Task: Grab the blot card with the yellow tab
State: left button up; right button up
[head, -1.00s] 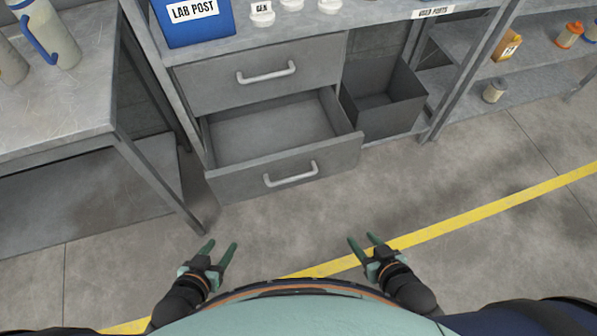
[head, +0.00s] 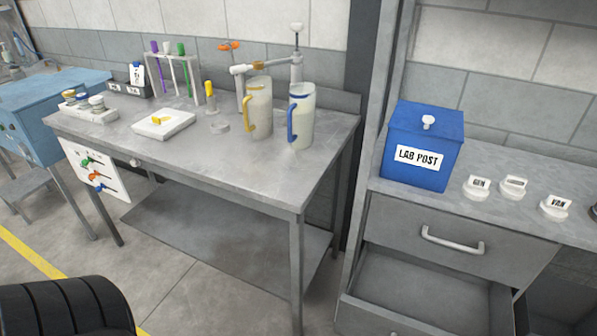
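A flat white square block or card (head: 164,124) with a small yellow piece (head: 158,119) on top lies on the metal workbench (head: 215,175), left of its middle. It looks like the blot card with the yellow tab, but it is too small to be sure. Neither of my grippers is in view.
On the bench are a yellow-handled jug (head: 258,108), a blue-handled jug (head: 301,118), a tube rack (head: 176,80), a yellow-topped bottle (head: 210,97) and a white tray of jars (head: 88,112). To the right are a blue LAB POST box (head: 424,130) and an open drawer (head: 425,285).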

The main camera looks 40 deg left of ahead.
aim_at(163, 119)
jog(key=u, duration=2.1)
jog(key=i+j, duration=1.25)
jog(key=i, duration=0.25)
